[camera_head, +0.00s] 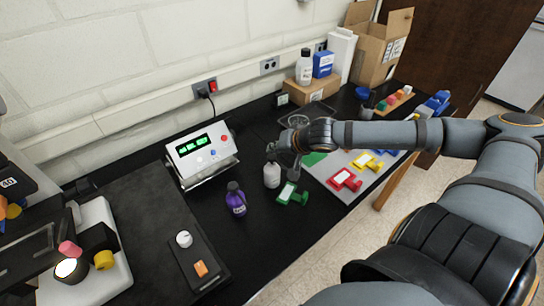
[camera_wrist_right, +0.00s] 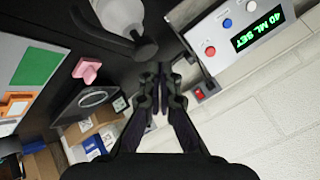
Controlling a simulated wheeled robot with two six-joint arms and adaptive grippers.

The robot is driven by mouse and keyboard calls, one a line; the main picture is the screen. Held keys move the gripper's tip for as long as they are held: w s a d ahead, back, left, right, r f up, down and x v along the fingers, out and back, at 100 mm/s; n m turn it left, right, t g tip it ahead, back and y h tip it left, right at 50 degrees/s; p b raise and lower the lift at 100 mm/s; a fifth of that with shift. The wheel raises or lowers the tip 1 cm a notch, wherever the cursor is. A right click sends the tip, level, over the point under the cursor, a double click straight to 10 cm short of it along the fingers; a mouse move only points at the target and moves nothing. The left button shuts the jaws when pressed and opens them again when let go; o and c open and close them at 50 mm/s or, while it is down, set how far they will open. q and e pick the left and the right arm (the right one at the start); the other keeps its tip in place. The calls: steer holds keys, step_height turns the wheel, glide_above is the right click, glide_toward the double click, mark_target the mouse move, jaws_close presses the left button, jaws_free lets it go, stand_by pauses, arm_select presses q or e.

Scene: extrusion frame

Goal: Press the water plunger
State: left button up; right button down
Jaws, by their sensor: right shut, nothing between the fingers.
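A white bottle (camera_head: 272,176) with a grey pump top stands upright on the black bench in the middle of the head view. It also shows at the top of the right wrist view (camera_wrist_right: 119,14), where its grey pump head and spout point towards my fingers. My right gripper (camera_head: 277,150) is at the height of the bottle's top, just behind or above it; whether it touches the pump I cannot tell. In the wrist view its fingers (camera_wrist_right: 160,72) are shut and empty, beside the pump head. My left gripper is not in view.
A white control box (camera_head: 202,152) with a green display reading "40 ML SET" stands behind left. A purple bottle (camera_head: 235,198) is close by on the left. A green piece (camera_head: 292,194) lies just right of the white bottle. A grey board (camera_head: 342,189) holds coloured pieces.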

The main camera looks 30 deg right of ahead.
mark_target(274, 158)
steer(key=shift+f, duration=0.35)
steer(key=shift+f+b, duration=0.85)
steer(key=shift+b, duration=0.2)
stand_by(0.5)
steer(key=shift+r, duration=0.1)
steer(key=shift+r+p, duration=1.2)
steer(key=shift+p, duration=0.1)
steer(key=shift+r, duration=0.1)
step_height(274, 158, up, 5)
steer(key=p, duration=0.5)
